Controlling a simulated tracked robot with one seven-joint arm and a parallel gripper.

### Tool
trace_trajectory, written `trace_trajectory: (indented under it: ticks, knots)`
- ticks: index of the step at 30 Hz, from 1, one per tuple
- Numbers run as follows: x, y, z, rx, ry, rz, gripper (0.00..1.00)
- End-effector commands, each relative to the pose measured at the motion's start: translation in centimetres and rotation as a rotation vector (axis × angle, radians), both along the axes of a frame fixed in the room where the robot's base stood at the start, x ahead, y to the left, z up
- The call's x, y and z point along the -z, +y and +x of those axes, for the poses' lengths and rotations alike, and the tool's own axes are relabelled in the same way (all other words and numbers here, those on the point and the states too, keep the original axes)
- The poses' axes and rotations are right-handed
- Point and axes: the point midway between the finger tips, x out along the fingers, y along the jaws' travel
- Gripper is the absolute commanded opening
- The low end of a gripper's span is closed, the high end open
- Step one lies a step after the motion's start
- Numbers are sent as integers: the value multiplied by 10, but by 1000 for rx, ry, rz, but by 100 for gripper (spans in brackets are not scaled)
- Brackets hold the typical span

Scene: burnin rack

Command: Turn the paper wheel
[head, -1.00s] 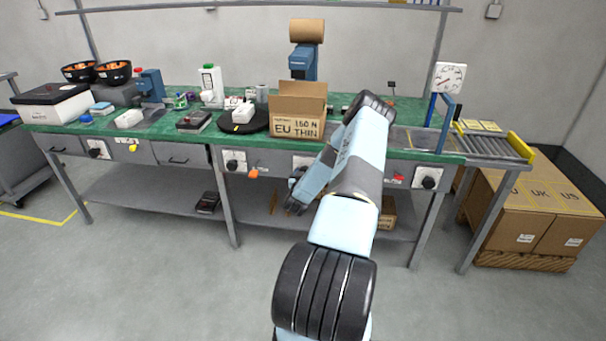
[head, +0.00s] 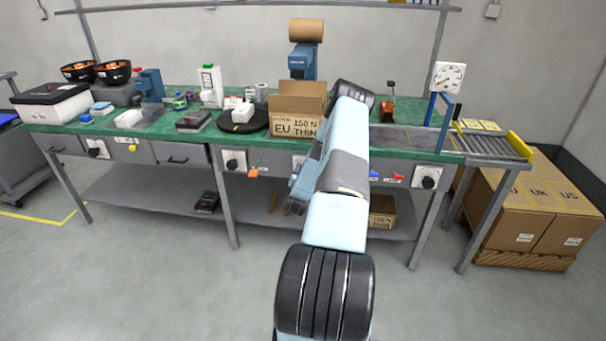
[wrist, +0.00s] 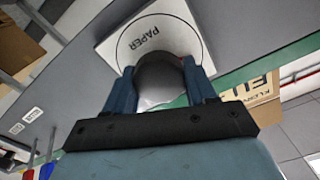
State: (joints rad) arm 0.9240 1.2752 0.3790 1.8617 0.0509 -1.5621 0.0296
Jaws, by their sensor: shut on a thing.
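The paper wheel is a dark round knob (wrist: 165,72) on a white plate (wrist: 128,42) marked PAPER. The wrist view shows both fingers of my gripper (wrist: 162,88) on either side of the knob, shut on it. In the head view a strip of a white plate (head: 299,161) shows on the bench front, below the open carton, beside my arm. My arm covers the area right of it, and the finger contact is hidden there.
The carton (head: 297,127) marked EU stands on the green bench above; it also shows in the wrist view (wrist: 262,88). Other dial knobs (head: 234,161) (head: 427,177) sit along the bench front. The floor in front is clear.

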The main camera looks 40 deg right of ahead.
Motion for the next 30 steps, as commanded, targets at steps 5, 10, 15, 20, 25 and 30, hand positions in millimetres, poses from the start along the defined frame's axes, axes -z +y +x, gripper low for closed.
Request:
trace_trajectory:
  ticks: [5,10,15,20,25,30]
  knots:
    - [-3,-4,0,4,-132,102,25]
    - [-2,-5,-1,4,-255,206,25]
    - [-1,-6,-2,5,-373,306,25]
    - [-1,-7,-3,6,-470,388,25]
    - [0,-8,-3,7,-548,455,25]
    - [0,-8,-4,8,-599,499,25]
